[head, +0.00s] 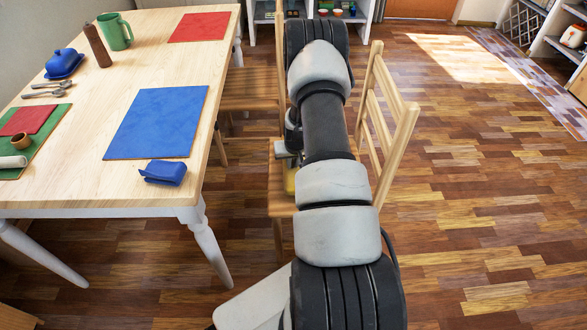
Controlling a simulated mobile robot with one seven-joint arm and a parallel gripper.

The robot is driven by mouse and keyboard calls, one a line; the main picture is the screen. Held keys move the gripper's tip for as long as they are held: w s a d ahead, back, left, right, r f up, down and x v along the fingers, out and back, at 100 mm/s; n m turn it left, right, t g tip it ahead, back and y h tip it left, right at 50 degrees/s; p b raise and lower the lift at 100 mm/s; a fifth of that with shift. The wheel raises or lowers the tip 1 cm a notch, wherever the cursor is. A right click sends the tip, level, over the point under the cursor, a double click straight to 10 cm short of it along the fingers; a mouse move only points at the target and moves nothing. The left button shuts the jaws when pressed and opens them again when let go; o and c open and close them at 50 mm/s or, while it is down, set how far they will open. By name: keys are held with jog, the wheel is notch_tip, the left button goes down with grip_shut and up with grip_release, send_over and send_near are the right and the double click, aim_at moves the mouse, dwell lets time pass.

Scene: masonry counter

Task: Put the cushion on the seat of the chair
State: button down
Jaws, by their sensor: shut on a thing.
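The wooden chair stands right of the table, with its slatted backrest (401,125) to the right and its seat (281,205) partly hidden under my arm. My gripper (287,164) is over the seat, mostly hidden behind my arm. A small yellow part of what looks like the cushion (289,184) shows just below it, and my gripper is shut on it. Most of the cushion is hidden, so I cannot tell whether it touches the seat.
The table (80,195) on the left holds a blue mat (156,122), a red mat (200,27), a green mug (115,32) and a blue butter dish (64,64). Another chair (252,88) stands behind. The floor (470,200) on the right is clear.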

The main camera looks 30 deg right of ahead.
jog(key=shift+f, duration=1.25)
jog(key=shift+f+b, duration=0.2)
jog(key=shift+b, duration=0.2)
jog(key=c, duration=1.8)
grip_release()
jog(key=shift+s+r+p, duration=0.1)
jog(key=shift+r+p, duration=0.3)
jog(key=shift+r, duration=0.25)
jog(key=p+v, duration=0.2)
jog(key=v, duration=0.9)
